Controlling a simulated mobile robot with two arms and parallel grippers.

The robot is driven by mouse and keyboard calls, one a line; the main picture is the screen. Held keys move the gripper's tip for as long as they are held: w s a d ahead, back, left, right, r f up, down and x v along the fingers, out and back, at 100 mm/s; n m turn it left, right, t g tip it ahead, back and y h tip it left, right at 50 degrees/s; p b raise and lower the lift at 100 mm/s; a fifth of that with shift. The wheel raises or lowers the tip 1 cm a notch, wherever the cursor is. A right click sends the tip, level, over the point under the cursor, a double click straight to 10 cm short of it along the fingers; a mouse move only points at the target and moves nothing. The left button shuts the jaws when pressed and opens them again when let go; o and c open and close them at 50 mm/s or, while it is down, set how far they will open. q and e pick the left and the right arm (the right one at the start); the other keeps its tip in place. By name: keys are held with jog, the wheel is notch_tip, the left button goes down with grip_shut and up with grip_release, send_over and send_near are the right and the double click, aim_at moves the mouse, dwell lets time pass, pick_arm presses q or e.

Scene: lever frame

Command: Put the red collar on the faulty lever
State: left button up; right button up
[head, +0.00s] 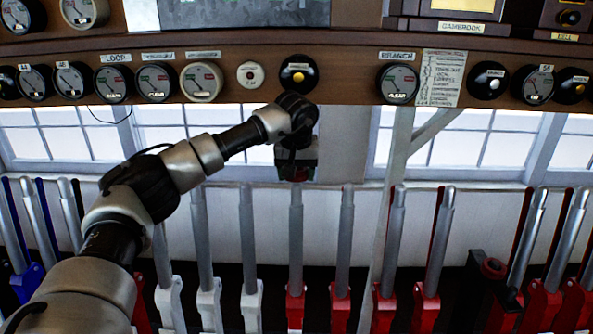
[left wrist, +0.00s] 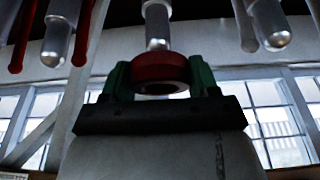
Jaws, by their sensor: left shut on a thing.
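My left gripper (head: 298,174) is above a silver lever (head: 296,225) with a red base, in the middle of the row. In the left wrist view its green fingers (left wrist: 160,80) are shut on the red collar (left wrist: 160,66), one on each side. The collar is a thick ring, and its opening shows on the near side. The lever's silver handle (left wrist: 157,28) lines up with the collar on its far side. I cannot tell whether the lever's tip is inside the ring. In the head view the gripper mostly hides the collar. No mark shows which lever is faulty.
Neighbouring levers stand close on both sides, such as a white-based one (head: 248,225) and a red-based one (head: 345,225). A wooden shelf (head: 345,75) with dials overhangs the row. A pale diagonal post (head: 393,200) stands to the right.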

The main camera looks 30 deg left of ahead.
aim_at(296, 186)
pick_arm(q)
jog(key=shift+s+d+f+b, duration=0.1)
jog(key=shift+s+f+b, duration=0.1)
jog(key=shift+f+b, duration=0.8)
jog(key=shift+s+d+f+b, duration=0.1)
jog(key=shift+s+f+b, duration=0.2)
jog(key=shift+f, duration=1.2)
jog(key=shift+w+f, duration=0.1)
jog(key=o, duration=1)
jog(key=shift+o, duration=0.2)
jog(key=p+v, duration=0.6)
jog(key=v, duration=0.3)
jog(key=shift+d, duration=0.1)
